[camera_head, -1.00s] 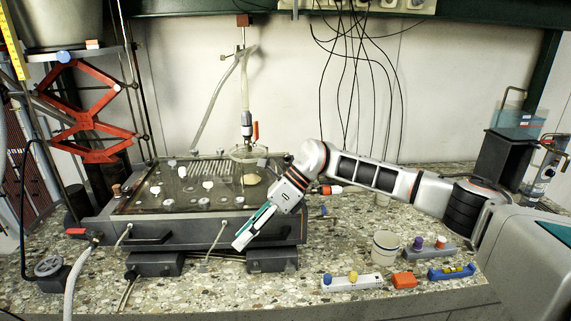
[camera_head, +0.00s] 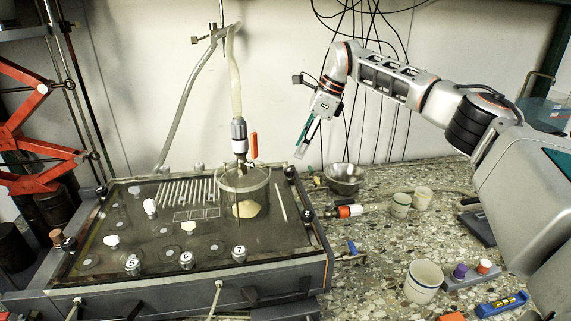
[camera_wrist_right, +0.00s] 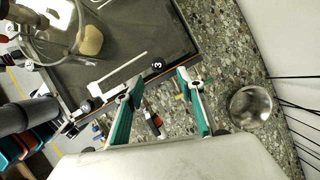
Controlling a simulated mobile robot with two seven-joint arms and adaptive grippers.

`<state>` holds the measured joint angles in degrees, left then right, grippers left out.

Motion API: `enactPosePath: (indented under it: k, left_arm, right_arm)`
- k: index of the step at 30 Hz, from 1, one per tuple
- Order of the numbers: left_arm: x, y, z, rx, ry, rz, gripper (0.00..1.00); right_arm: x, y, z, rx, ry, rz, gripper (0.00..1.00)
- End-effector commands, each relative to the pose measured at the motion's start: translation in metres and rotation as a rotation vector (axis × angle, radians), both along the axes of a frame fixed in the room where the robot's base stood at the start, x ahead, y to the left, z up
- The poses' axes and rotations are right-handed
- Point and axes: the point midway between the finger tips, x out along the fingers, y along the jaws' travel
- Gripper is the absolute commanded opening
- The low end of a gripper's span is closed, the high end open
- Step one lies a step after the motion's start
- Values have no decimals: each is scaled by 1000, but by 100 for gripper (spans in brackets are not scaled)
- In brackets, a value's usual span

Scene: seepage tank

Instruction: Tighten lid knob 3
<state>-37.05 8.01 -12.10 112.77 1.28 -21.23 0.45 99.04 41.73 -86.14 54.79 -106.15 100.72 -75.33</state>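Lid knob 3 (camera_wrist_right: 157,65) is dark with a white "3" and sits at a corner of the tank lid (camera_wrist_right: 118,58) in the right wrist view. In the head view I take it to be the dark knob (camera_head: 290,171) at the lid's back right corner; its number is not readable there. My right gripper (camera_head: 300,153) hangs above and beside that corner, pointing down. In the wrist view my right gripper (camera_wrist_right: 159,84) has its fingers wide apart, with nothing between them. Knob 3 lies just beyond the fingertips, untouched. My left gripper is out of view.
A glass cylinder (camera_head: 258,182) with a hose stands on the lid. Other knobs, including 5 (camera_head: 132,263), 6 (camera_head: 186,260) and 7 (camera_head: 239,253), line its front. A metal bowl (camera_head: 344,178) and an orange-and-white fitting (camera_head: 347,211) lie right of the tank. Cables hang behind.

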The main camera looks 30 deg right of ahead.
Motion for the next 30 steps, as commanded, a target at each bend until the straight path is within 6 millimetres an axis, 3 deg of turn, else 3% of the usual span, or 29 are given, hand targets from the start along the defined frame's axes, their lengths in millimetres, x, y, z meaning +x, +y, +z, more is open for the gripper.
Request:
enactPosePath:
  k: [12, 18, 26, 30]
  left_arm:
    - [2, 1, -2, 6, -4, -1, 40]
    - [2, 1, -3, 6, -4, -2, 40]
    - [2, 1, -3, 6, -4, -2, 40]
    - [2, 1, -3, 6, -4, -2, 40]
  right_arm:
    - [11, 20, -55, 1, 2, 3, 38]
    - [14, 24, -66, 1, 2, 1, 38]
    - [15, 25, -67, 1, 0, 1, 38]
    - [15, 25, -67, 1, 0, 1, 5]
